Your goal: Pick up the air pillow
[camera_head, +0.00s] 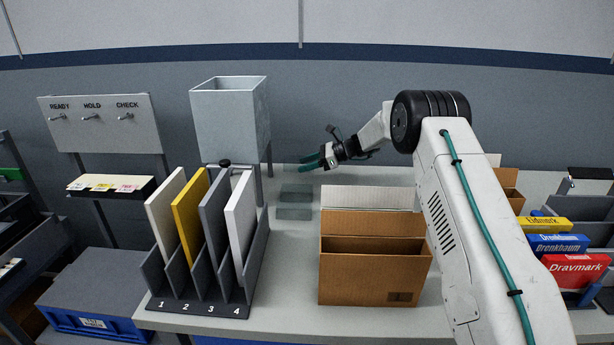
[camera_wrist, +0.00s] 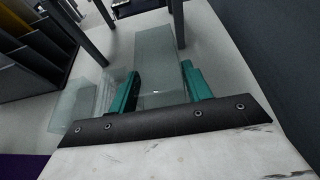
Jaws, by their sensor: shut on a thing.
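My gripper (camera_head: 306,163) is above the back part of the table, with its green fingers pointing left. In the wrist view my gripper (camera_wrist: 161,75) is shut on a clear, greenish air pillow (camera_wrist: 157,62), which lies between the two fingers and reaches beyond their tips. In the head view the held pillow is hard to make out. Two other see-through pieces (camera_head: 297,190) lie flat on the table below the gripper; similar clear pieces (camera_wrist: 72,106) show left of the fingers in the wrist view.
An open cardboard box (camera_head: 375,275) stands right of the clear pieces. A numbered slot rack (camera_head: 205,307) with upright panels stands left. A grey bin (camera_head: 230,120) on legs rises behind it. Coloured boxes (camera_head: 560,245) stand at the far right.

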